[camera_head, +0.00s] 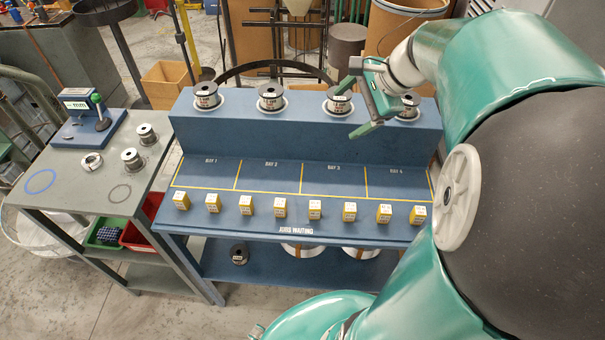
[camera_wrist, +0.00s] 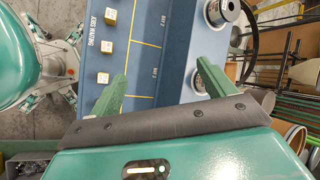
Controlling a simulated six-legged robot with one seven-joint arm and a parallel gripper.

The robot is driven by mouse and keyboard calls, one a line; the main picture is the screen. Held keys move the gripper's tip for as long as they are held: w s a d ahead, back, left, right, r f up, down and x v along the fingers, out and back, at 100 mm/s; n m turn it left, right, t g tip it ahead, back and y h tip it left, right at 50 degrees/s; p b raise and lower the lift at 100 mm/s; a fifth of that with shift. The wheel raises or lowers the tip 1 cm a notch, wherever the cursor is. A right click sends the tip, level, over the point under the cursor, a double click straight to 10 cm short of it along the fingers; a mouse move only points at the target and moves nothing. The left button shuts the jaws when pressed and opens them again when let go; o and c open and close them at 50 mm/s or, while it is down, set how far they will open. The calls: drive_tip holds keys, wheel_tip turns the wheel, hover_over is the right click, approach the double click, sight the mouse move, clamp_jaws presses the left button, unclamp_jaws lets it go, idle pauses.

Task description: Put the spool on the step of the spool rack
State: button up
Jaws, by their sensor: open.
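The blue spool rack (camera_head: 300,128) has a raised step at its back. Four-bay labels mark its lower deck. On the step, dark spools with pale rims stand upright above bay 1 (camera_head: 207,95), bay 2 (camera_head: 271,97), bay 3 (camera_head: 339,101) and bay 4 (camera_head: 411,104). Two more silver-and-dark spools stand on the grey side table, a rear one (camera_head: 147,134) and a front one (camera_head: 131,160). My gripper (camera_head: 354,110) is open and empty, above the step near the bay 3 and 4 spools. In the wrist view, its fingers (camera_wrist: 160,72) are apart, with one spool (camera_wrist: 222,11) beyond and another partly hidden.
Several yellow-and-white blocks, including one (camera_head: 315,209), line the front of the deck. Bins and posts stand behind the rack. The bays are clear.

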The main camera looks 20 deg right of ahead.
drive_tip(key=s+a+n+h, duration=0.4)
drive_tip(key=s+a+n, duration=0.8)
drive_tip(key=a+n, duration=0.5)
drive_tip(key=shift+f+n, duration=0.15)
drive_tip(key=shift+n, duration=0.35)
